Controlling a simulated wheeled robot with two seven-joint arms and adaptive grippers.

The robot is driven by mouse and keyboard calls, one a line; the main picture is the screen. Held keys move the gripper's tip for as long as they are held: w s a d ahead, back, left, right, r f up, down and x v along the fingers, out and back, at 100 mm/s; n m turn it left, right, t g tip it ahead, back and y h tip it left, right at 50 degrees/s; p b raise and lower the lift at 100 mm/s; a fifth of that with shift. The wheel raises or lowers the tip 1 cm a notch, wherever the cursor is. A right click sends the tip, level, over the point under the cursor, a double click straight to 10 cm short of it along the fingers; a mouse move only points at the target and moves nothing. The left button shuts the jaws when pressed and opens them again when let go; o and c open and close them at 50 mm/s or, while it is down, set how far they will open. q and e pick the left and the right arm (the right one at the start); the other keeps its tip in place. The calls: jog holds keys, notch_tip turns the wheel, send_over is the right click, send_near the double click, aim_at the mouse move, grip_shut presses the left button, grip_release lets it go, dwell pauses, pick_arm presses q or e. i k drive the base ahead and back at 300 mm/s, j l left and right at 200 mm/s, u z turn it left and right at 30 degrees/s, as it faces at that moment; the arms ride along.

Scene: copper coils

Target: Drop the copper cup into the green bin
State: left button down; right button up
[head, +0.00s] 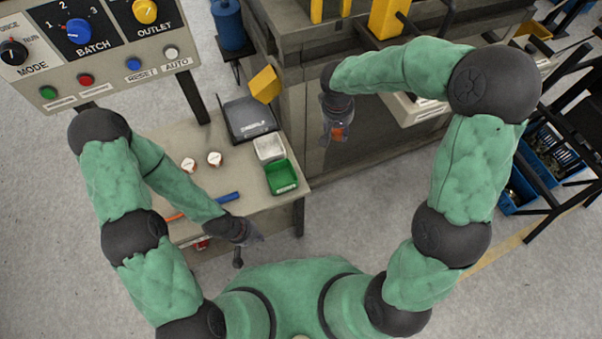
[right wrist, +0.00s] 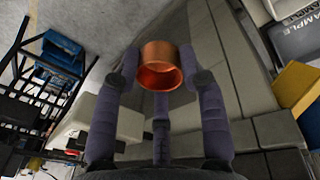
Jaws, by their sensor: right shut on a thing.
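The copper cup (right wrist: 159,60) is a short, shiny orange-brown ring held between the fingers of my right gripper (right wrist: 159,74) in the right wrist view. Its open end faces the camera. In the head view my right gripper (head: 337,132) hangs beside the grey machine, right of the table, with a bit of the cup showing between its fingers. The green bin (head: 283,188) stands at the right edge of the table, left of and below that gripper in the picture. My left gripper (head: 248,250) is near the table's front edge, its fingers spread and nothing seen between them.
A white bin (head: 268,148) adjoins the green bin, with a dark sample tray (head: 250,118) behind. Two small white-topped items, a blue rod (head: 229,197) and an orange one lie on the table (head: 243,178). The grey machine (head: 300,120) stands close to my right gripper.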

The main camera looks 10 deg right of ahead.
aim_at(288, 179)
jog(key=k+u, duration=0.2)
jog(key=u, duration=0.25)
jog(key=k+j+u, duration=0.2)
jog(key=u, duration=0.3)
